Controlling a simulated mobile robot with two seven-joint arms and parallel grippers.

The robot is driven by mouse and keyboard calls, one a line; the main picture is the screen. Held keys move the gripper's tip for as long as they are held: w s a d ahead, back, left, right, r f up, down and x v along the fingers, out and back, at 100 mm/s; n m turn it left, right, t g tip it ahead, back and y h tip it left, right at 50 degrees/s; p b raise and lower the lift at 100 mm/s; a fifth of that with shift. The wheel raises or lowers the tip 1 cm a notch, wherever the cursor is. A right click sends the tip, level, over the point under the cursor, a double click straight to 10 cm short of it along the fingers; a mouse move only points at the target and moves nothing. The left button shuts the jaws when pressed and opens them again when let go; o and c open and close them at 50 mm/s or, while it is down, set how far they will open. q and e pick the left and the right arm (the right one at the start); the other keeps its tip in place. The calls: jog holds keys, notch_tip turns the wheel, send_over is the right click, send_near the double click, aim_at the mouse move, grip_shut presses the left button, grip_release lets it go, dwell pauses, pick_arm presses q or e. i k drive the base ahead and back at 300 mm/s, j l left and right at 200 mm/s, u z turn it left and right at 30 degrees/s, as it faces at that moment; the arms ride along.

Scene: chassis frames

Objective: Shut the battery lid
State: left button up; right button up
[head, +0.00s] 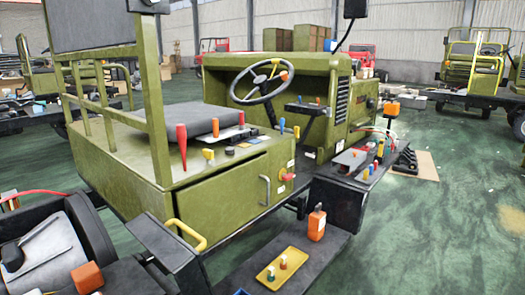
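I cannot tell for certain which part is the battery lid. The olive-green vehicle has a seat box whose front panel (225,200) carries a silver handle (265,190). A dark gap runs along this panel's top edge, so it looks slightly ajar. A black box (160,238) with a yellow handle (188,235) sits at the vehicle's near corner. A grey plate (350,157) lies among colored knobs on the black side ledge at the right. Neither of my grippers shows in the head view.
A black step (318,252) below the seat box holds a yellow tray (283,268) and an orange bottle-like item (317,223). A dark wheel (45,245) fills the lower left. Green floor (430,235) is clear at the right.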

aim_at(185, 262)
jog(key=i+l, duration=0.25)
jog(key=i+l+u, duration=0.5)
jog(key=l, duration=0.4)
jog(key=i+u, duration=0.1)
jog(key=u, duration=1.05)
